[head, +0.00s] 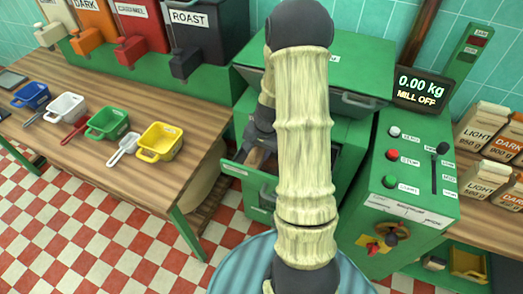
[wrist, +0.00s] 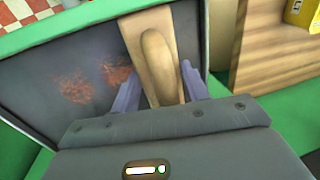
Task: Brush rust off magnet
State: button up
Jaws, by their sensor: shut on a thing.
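The magnet appears as a dark grey plate (wrist: 45,75) inside a green-rimmed drawer in the wrist view. Two reddish-brown rust patches (wrist: 77,88) show on it, left of my gripper. My gripper (wrist: 160,90) is shut on a wooden brush (wrist: 150,25), a finger on each side of its handle. The brush lies over the plate's right part; its bristles are hidden, and I cannot tell whether it touches the plate. In the head view my gripper (head: 259,147) is at the green drawer (head: 246,176), partly behind my arm.
The green machine (head: 352,134) stands around the drawer, with a control panel (head: 408,160) at right. A wooden table (head: 95,100) at left holds several coloured scoops, including a yellow one (head: 160,141). Coffee bags (head: 478,130) stand at the right. Checkered floor is open at lower left.

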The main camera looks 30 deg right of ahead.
jog(key=shift+w+d, duration=0.15)
jog(key=shift+d, duration=0.05)
dwell(0.3)
jog(key=shift+s+d+f+b, duration=0.1)
jog(key=shift+s+d+b, duration=0.25)
jog(key=shift+s+d, duration=0.35)
jog(key=shift+s+d+b, duration=0.3)
jog(key=shift+s+d, duration=0.05)
jog(key=shift+s, duration=0.5)
jog(key=shift+s+d+f, duration=0.1)
jog(key=shift+s+d, duration=0.25)
jog(key=shift+s, duration=0.05)
jog(key=shift+s+d+b, duration=0.5)
jog(key=shift+s+d, duration=0.25)
jog(key=shift+s, duration=0.3)
jog(key=shift+s+d+r+b, duration=0.15)
jog(key=shift+s+d+b, duration=0.05)
jog(key=shift+s+d, duration=0.4)
jog(key=shift+s+d+r+b, duration=0.15)
jog(key=shift+s+d, duration=0.35)
jog(key=shift+s, duration=0.15)
